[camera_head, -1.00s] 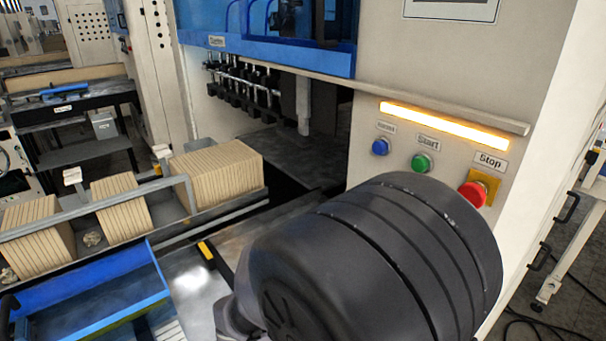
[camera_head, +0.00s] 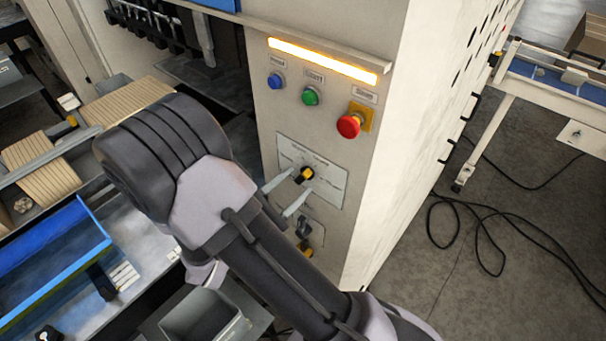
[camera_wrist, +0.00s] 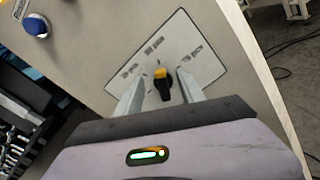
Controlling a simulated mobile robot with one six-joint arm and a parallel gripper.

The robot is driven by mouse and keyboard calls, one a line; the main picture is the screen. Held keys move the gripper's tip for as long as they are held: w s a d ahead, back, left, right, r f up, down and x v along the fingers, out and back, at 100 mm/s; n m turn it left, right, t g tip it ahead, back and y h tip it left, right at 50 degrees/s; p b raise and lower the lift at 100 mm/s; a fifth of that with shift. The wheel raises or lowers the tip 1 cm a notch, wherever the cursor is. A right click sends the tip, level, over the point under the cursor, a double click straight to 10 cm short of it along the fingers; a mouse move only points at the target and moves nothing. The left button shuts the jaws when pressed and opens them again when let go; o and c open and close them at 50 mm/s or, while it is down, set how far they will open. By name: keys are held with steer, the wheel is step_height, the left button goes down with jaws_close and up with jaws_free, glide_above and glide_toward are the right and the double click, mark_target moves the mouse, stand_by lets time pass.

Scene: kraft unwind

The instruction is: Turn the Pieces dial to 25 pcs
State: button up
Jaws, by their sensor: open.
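The Pieces dial is a black knob with a yellow end (camera_head: 307,173) on a white plate (camera_head: 330,186) low on the machine's front panel. In the wrist view the dial (camera_wrist: 163,86) sits between the fingers of my gripper (camera_wrist: 161,76), its yellow end toward the middle label at the top. The plate (camera_wrist: 205,62) carries several small labels, left, middle and right, too blurred to read surely. My gripper (camera_head: 298,181) is open, one finger on each side of the dial. I cannot tell whether either finger touches it.
Above the plate are a blue button (camera_head: 275,81), a green button (camera_head: 310,96) and a red stop button (camera_head: 349,125) on yellow. Another black and yellow switch (camera_head: 304,237) sits below. A grey bin (camera_head: 205,318) stands at the lower left. Cables (camera_head: 480,225) lie on the floor at right.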

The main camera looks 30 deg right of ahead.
mark_target(303, 176)
steer(key=x, duration=0.4)
steer(key=shift+d, duration=0.1)
jaws_close()
steer(key=shift+r+n+p, duration=0.15)
steer(key=shift+n+p, duration=0.35)
steer(key=shift+p, duration=0.15)
steer(key=shift+w+n+p, duration=0.15)
steer(key=shift+n+p, duration=0.55)
steer(key=shift+n, duration=0.2)
